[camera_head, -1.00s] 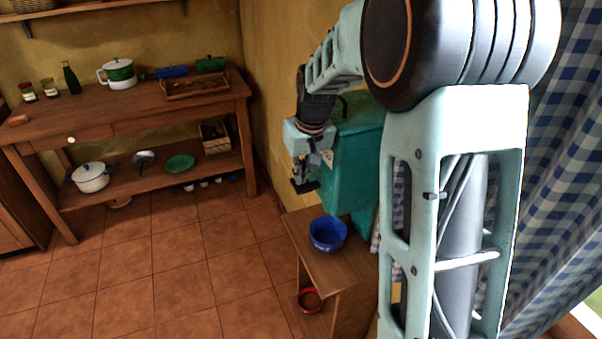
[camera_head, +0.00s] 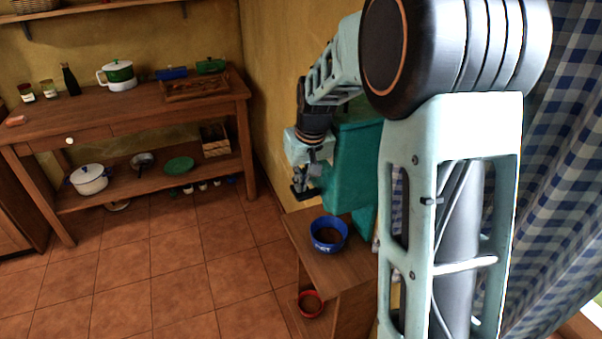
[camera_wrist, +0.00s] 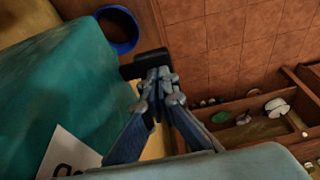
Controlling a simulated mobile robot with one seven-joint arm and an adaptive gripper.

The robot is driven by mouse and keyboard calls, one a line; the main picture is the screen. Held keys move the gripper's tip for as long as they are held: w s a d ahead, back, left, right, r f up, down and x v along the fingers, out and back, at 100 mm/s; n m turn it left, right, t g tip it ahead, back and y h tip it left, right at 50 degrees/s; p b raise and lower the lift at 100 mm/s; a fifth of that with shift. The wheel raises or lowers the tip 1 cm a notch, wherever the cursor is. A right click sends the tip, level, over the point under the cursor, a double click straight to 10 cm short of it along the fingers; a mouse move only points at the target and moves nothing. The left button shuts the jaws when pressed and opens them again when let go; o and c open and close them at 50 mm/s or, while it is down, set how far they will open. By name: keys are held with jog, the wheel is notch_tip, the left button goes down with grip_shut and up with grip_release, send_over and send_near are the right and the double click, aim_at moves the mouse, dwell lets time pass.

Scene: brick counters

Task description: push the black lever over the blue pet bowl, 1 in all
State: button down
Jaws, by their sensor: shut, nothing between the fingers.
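The blue pet bowl (camera_head: 328,235) stands on a low wooden stand, with brown contents inside. Its blue rim also shows at the top of the wrist view (camera_wrist: 119,28). A teal dispenser (camera_head: 353,165) stands behind the bowl and fills the left of the wrist view (camera_wrist: 65,95). The black lever (camera_wrist: 142,66) juts out from the dispenser above the bowl; in the head view it is a small dark shape (camera_head: 300,193). My gripper (camera_wrist: 158,76) is shut and empty, its fingertips at the lever and seemingly touching it.
The low wooden stand (camera_head: 313,265) has a red bowl (camera_head: 311,303) on its lower level. A long wooden table (camera_head: 130,120) with pots and bottles stands at the left. The tiled floor (camera_head: 160,270) between is clear. A checked curtain (camera_head: 565,150) hangs at the right.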

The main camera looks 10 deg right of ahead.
notch_tip(320, 180, up, 4)
jog(key=p, duration=0.3)
jog(key=b+v, duration=0.1)
jog(key=v, duration=0.9)
jog(key=shift+w, duration=0.1)
